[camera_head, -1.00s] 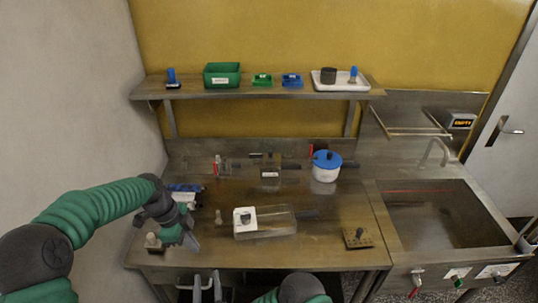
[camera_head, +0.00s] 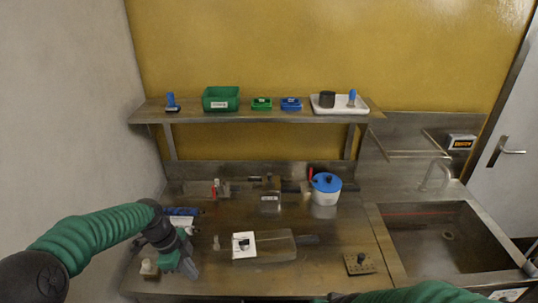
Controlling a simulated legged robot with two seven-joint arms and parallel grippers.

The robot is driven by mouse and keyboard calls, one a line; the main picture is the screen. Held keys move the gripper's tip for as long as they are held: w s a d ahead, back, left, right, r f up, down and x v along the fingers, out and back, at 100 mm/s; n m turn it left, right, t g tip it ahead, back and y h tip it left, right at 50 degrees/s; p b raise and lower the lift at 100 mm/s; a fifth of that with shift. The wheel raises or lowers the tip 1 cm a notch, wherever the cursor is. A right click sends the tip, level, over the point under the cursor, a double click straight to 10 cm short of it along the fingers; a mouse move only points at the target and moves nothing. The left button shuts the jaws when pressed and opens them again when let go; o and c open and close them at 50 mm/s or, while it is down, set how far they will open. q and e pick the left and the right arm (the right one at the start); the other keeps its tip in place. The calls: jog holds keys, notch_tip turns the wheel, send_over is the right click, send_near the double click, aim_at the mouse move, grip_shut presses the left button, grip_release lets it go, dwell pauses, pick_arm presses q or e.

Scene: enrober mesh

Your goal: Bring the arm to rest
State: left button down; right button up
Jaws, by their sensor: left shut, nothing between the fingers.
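My left arm (camera_head: 100,226) is green and dark grey and comes in from the left. Its left gripper (camera_head: 190,268) is shut and empty, pointing down over the left part of the steel bench (camera_head: 330,222). A small pale block with a knob (camera_head: 149,267) stands just left of it. Of my right arm, only a green and dark part (camera_head: 400,294) shows along the bottom edge; its gripper is not in view.
A clear box-like piece (camera_head: 275,246) with a white label lies mid-bench. A white pot with a blue lid (camera_head: 325,189) stands behind it. A drilled block (camera_head: 359,263) sits front right. A sink (camera_head: 440,240) is at right. A shelf (camera_head: 255,115) holds bins.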

pick_arm(q)
jog(key=s+d+n+t+y, duration=0.2)
jog(key=s+n+y, duration=0.1)
jog(key=s+n, duration=1.5)
jog(key=shift+s+r+t, duration=0.25)
jog(key=shift+s+t, duration=0.05)
jog(key=shift+s, duration=0.35)
pick_arm(e)
jog(key=s+d+r+n+g+h, duration=0.1)
jog(key=s+d+n+g, duration=0.1)
jog(key=s+d, duration=0.3)
jog(key=s, duration=0.2)
jog(key=shift+s+d+r, duration=0.4)
pick_arm(q)
jog(key=shift+s+d+r, duration=0.1)
jog(key=shift+s+d, duration=0.05)
jog(key=shift+d, duration=0.1)
pick_arm(e)
jog(key=shift+s+d, duration=0.15)
jog(key=shift+d, duration=0.05)
pick_arm(q)
jog(key=shift+a, duration=0.1)
pick_arm(e)
jog(key=shift+a, duration=0.15)
